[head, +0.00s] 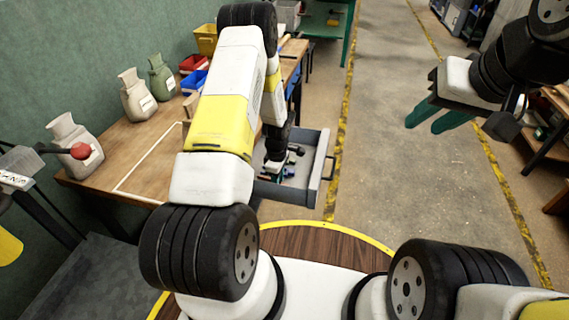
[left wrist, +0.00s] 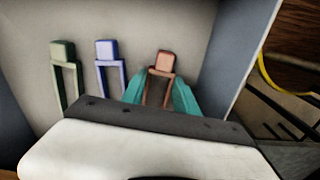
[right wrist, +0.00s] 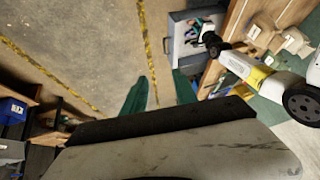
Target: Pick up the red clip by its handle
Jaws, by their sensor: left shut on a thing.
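The red clip (left wrist: 164,61) stands in the drawer, seen in the left wrist view, with a square head above a narrow, forked lower part. My left gripper (left wrist: 158,92) has its teal fingers on both sides of that lower part and is shut on it. The clip's lower end is hidden by my gripper. In the head view my left gripper (head: 274,170) reaches down into the open grey drawer (head: 325,170), partly hidden by my arm. My right gripper (head: 424,116) is open and empty, out over the floor; its fingers also show in the right wrist view (right wrist: 160,92).
A blue clip (left wrist: 106,50) and a green clip (left wrist: 63,52) stand left of the red one. Drawer walls (left wrist: 232,50) are close on the right. The wooden bench (head: 135,150) holds several sacks (head: 137,97) and bins (head: 194,82). The floor (head: 390,80) is clear.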

